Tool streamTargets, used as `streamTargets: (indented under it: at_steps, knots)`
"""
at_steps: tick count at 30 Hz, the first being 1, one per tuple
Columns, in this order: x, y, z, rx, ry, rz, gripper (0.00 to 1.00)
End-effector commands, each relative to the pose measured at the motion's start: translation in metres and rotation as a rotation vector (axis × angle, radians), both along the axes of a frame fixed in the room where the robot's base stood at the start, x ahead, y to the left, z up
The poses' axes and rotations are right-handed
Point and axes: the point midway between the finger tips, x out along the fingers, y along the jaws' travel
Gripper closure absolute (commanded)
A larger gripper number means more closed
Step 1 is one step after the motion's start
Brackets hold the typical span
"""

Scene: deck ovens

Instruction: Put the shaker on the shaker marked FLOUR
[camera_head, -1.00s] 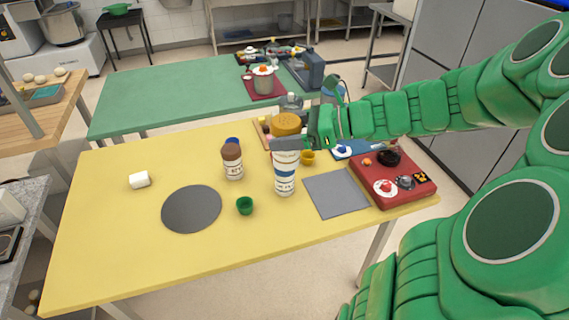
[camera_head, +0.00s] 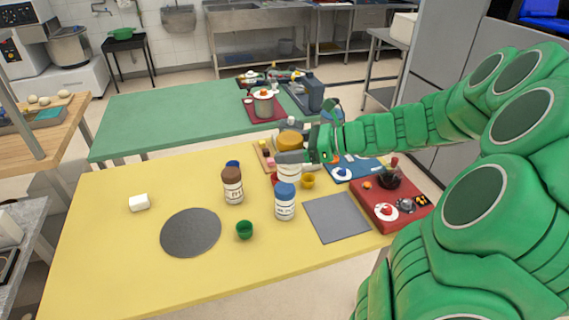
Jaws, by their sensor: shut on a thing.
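My gripper (camera_head: 292,157) is shut on a white shaker with a yellow-orange lid (camera_head: 290,138). It holds the shaker upright, and the jaws cover part of its upper body. A white shaker with a blue lid (camera_head: 285,204) stands on the yellow table, just below the held shaker in the picture. The held shaker's lower end meets the blue lid in the picture; I cannot tell whether it is above the lid or behind it. A brown-lidded shaker (camera_head: 233,187) stands to the left. The labels are too small to read surely.
On the yellow table (camera_head: 120,250) are a dark round mat (camera_head: 191,232), a green cup (camera_head: 244,230), a white block (camera_head: 139,203), a yellow cup (camera_head: 308,181) and a grey square mat (camera_head: 336,217). A red tray (camera_head: 377,216) with items is at right. The left side is mostly clear.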

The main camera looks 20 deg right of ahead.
Motion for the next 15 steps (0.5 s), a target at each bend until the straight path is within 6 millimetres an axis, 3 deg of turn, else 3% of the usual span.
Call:
streamTargets:
  at_steps: [15]
  knots:
    - [0.046,-0.005,-0.049,0.0,0.0,-0.001,0.65]
